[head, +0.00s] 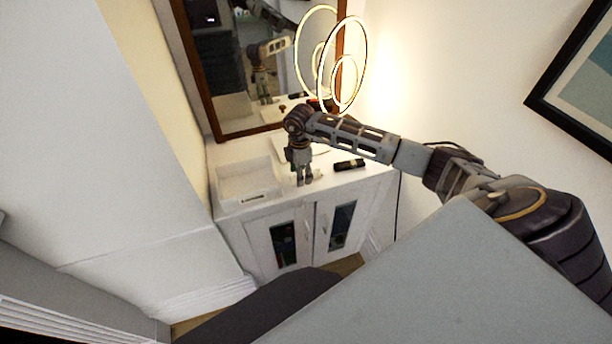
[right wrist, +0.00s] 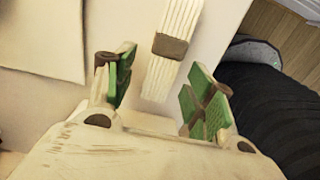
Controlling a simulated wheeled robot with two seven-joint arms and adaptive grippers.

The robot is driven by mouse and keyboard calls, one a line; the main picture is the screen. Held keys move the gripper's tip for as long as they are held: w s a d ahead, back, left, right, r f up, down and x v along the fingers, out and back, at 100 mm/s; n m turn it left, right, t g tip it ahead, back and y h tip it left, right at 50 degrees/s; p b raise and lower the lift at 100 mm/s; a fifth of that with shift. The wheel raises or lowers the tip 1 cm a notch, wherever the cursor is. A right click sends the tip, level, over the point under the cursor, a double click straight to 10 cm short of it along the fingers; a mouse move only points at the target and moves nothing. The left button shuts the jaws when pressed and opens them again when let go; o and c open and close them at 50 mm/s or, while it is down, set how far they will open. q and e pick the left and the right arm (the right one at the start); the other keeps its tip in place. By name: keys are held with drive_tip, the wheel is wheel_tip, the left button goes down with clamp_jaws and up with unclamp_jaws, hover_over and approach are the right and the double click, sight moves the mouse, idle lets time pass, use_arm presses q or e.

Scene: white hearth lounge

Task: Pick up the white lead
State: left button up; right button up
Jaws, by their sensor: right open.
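The white lead (right wrist: 160,78) shows in the right wrist view as a bundle of white strands with a grey-brown band around it. It lies on a pale surface, between and beyond the two green-padded fingers of my right gripper (right wrist: 164,72). The fingers are apart, with nothing held. In the head view my right gripper (head: 303,181) points down over the front part of the white cabinet top (head: 325,178). I cannot make out the lead there; the gripper may cover it. My left gripper is not in view.
A white open tray (head: 228,203) stands left of the gripper on the cabinet. A black object (head: 349,165) lies to the right. A ring lamp (head: 362,60) and a wood-framed mirror (head: 215,115) stand behind. Walls rise at the left and right.

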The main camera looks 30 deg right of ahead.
drive_tip(key=shift+f, duration=0.45)
drive_tip(key=shift+c, duration=0.7)
drive_tip(key=c, duration=0.9)
drive_tip(key=shift+r, duration=0.2)
drive_tip(key=shift+c, duration=0.2)
drive_tip(key=shift+r, duration=0.55)
wheel_tip(320, 180, up, 8)
drive_tip(key=shift+f+b, duration=0.2)
drive_tip(key=shift+b, duration=0.25)
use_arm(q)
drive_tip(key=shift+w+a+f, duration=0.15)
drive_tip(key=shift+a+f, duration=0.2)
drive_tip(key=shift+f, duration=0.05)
use_arm(e)
drive_tip(key=shift+r, duration=0.5)
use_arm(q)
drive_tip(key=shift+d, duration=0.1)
